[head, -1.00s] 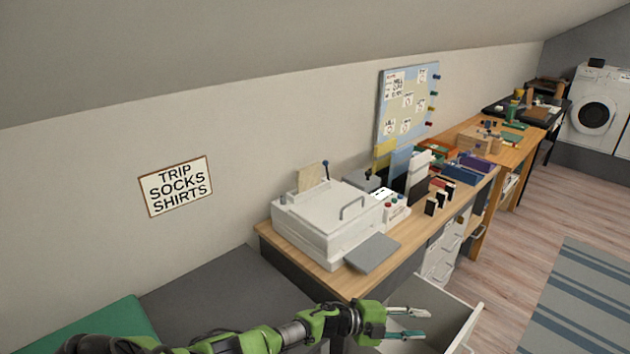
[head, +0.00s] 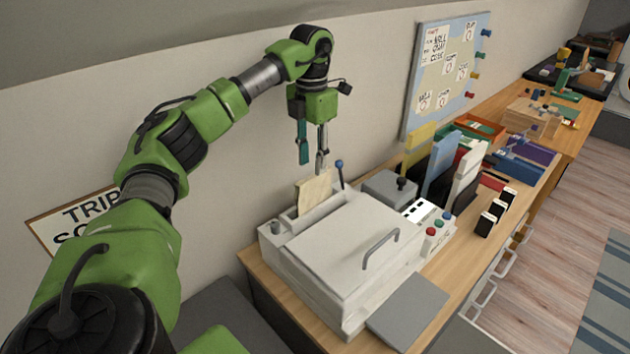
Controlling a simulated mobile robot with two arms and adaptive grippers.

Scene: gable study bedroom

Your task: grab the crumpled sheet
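A tan, slightly creased sheet (head: 314,191) stands up out of the rear slot of the white printer-like machine (head: 345,250). It appears to be the crumpled sheet. Its lower part is hidden in the slot. My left gripper (head: 312,166) hangs fingers down just above the sheet in the head view. Its two fingers are apart, with nothing seen between them. Whether the fingertips touch the sheet's top edge is hard to tell. My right gripper is not in view.
Upright folders (head: 439,165) stand to the right on the wooden desk. The sloped wall is close behind.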

